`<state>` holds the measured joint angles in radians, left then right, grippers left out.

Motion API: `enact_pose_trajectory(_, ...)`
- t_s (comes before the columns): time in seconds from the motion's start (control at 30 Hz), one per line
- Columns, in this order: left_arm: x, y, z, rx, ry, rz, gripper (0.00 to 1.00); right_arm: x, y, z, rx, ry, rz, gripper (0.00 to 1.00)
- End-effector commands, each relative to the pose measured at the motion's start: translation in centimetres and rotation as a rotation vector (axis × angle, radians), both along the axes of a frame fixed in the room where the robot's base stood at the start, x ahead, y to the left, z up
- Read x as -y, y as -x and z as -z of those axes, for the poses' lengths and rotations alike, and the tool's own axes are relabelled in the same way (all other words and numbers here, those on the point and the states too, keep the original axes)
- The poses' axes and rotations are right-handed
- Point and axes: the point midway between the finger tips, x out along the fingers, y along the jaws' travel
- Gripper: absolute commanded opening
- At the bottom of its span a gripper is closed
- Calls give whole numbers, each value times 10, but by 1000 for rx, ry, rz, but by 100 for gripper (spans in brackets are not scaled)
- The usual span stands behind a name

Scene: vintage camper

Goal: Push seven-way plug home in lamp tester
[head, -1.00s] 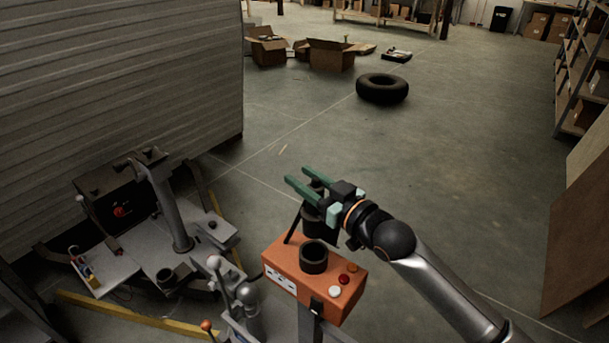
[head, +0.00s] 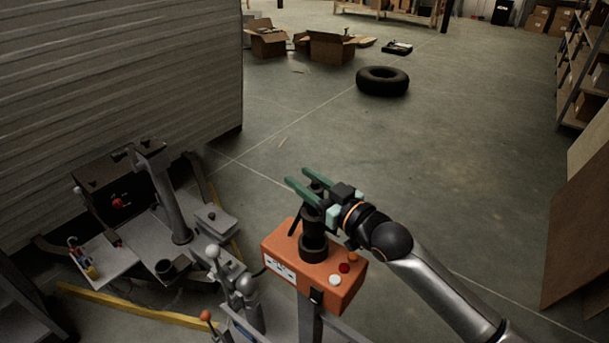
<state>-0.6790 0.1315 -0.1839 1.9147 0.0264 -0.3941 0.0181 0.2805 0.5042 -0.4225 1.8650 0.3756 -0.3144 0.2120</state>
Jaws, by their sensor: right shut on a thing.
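The lamp tester (head: 341,268) is an orange box on a grey post, with a white button and a red one on its top and a black round socket (head: 313,251) standing up from it. My right gripper (head: 299,177) has green fingers and is shut on the black seven-way plug (head: 313,222). The plug is upright, directly over the socket. Its lower end meets or enters the socket mouth; how deep it sits I cannot tell. My left gripper is out of view.
A grey trailer frame with a jockey-wheel post (head: 170,205) and a yellow bar (head: 135,308) lies to the left, beside the ribbed camper wall (head: 120,90). A tyre (head: 382,82) and open cartons (head: 330,46) are far back. The floor behind the tester is clear.

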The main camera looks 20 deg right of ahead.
Motion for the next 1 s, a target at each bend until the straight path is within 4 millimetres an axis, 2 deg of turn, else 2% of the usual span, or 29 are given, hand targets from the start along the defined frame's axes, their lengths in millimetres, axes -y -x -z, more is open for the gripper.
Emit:
enact_pose_trajectory(0.03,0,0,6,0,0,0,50,0,0,8,1,0,0,0)
enact_pose_trajectory(0.23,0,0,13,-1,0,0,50,0,0,19,1,0,0,0)
enact_pose_trajectory(1.0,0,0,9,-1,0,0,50,0,0,19,1,-2,0,0)
